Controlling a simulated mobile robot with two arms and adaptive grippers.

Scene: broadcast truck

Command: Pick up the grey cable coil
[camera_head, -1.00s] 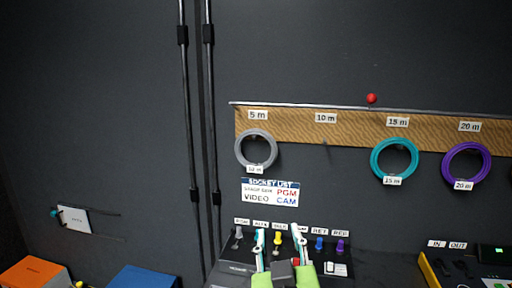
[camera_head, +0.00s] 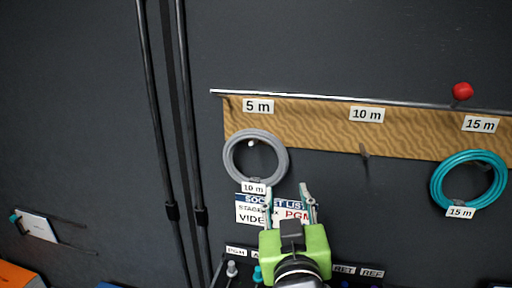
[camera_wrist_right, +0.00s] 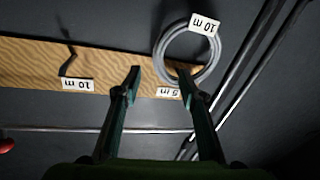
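The grey cable coil (camera_head: 231,172) hangs on a peg under the "5 m" label, with a "10 m" tag on its lower edge. It also shows in the right wrist view (camera_wrist_right: 162,48), upside down, at the top right of centre. My right gripper (camera_head: 288,190) is open and empty, below and to the right of the coil in the head view. In the right wrist view its fingers (camera_wrist_right: 160,72) are spread, with the coil beyond the right-hand fingertip. I cannot tell whether they touch. My left gripper is not in view.
A teal coil (camera_head: 435,184) tagged "15 m" hangs at the right. The "10 m" peg (camera_head: 364,152) is bare. A wooden board (camera_head: 310,115) with a metal rail carries the labels. A socket list sign (camera_head: 249,215) is behind my gripper. Two dark vertical poles (camera_head: 190,120) stand left.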

